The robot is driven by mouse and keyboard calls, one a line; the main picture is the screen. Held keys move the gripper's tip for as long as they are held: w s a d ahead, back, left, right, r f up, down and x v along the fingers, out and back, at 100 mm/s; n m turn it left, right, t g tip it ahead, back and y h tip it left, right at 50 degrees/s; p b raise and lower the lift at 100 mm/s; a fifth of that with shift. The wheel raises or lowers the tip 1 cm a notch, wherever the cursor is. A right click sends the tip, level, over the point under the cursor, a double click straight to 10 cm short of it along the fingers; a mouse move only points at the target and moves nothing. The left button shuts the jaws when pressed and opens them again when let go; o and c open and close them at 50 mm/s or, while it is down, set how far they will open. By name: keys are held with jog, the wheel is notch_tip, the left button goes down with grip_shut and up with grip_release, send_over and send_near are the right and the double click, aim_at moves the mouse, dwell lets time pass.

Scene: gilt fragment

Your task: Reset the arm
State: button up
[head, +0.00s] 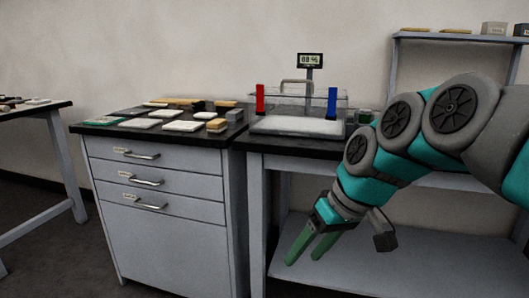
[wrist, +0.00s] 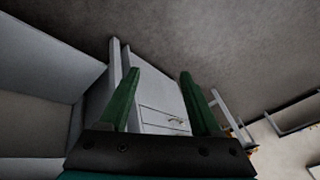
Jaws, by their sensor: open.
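My arm reaches in from the right in the head view, bent downward. My gripper (head: 303,256) hangs in front of the right-hand bench, below its top and over the lower shelf (head: 350,268). Its two green fingers are apart with nothing between them. In the wrist view my gripper (wrist: 158,80) also shows open and empty, with the grey drawer cabinet (wrist: 160,112) seen beyond the fingers.
The drawer cabinet (head: 165,215) has shut drawers and flat pieces on its black top. On the bench stand a white tray (head: 297,126), a red block (head: 260,98), a blue block (head: 332,103) and a display (head: 310,60). A wall shelf (head: 450,38) is behind my arm.

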jog(key=s+d+f+m+g+h, duration=0.2)
jog(key=s+d+f, duration=0.1)
jog(key=s+f, duration=0.5)
jog(key=s+d+f+m+g+h, duration=0.1)
jog(key=s+d+f+m+h, duration=0.1)
jog(key=s+f, duration=0.6)
jog(key=s+d+m, duration=0.1)
jog(key=s+d, duration=0.1)
jog(key=s, duration=0.3)
jog(key=shift+s+f+g+h, duration=0.25)
jog(key=shift+f+g+h, duration=0.05)
jog(key=shift+f+g, duration=0.1)
